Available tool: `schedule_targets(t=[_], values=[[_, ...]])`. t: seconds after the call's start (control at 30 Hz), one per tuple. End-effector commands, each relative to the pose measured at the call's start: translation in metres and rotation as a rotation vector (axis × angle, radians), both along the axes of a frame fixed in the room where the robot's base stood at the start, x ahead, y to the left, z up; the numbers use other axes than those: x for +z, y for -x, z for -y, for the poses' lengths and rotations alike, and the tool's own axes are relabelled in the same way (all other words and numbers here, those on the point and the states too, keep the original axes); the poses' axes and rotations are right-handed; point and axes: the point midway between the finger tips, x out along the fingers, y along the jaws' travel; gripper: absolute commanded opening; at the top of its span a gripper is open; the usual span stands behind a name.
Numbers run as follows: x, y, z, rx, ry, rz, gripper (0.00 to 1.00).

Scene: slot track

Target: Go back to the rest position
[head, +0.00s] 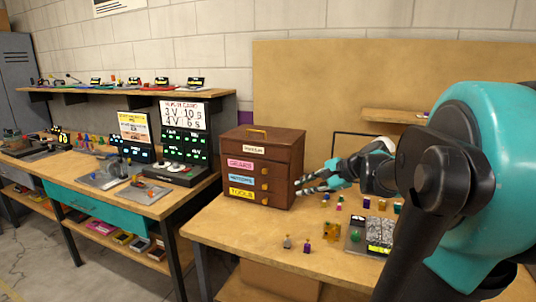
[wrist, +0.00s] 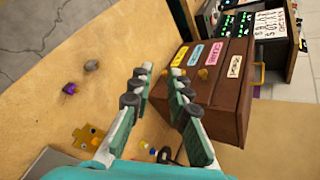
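My gripper (head: 300,187) is in front of the right side of the brown drawer box (head: 284,150), above the workbench. In the wrist view, my gripper (wrist: 158,72) has its two fingers apart, with only bare bench and the box's edge behind the gap. Nothing is held. The right finger overlaps the drawer box (wrist: 225,95) in the picture; I cannot tell whether it touches. My arm reaches in from the right of the head view. The drawers look closed, with pink, blue and yellow labels.
Small coloured pieces stand on the workbench (head: 235,232), with a yellow bird-like piece (head: 331,231) and a grey device (head: 368,240) near its front. A wooden shelf (head: 394,116) is behind my arm. A second bench with lit panels (head: 186,133) stands left, beyond a gap.

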Motion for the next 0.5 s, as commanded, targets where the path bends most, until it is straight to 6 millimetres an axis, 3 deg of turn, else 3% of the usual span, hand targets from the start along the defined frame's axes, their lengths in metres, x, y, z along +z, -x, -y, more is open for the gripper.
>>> schedule_targets(t=[0.23,0.4,0.5], values=[[-0.107,0.064,0.005,0.258,0.440,0.109,0.17],[-0.180,0.118,0.031,0.530,0.811,0.196,0.17],[-0.207,0.143,0.049,0.673,0.983,0.234,0.17]])
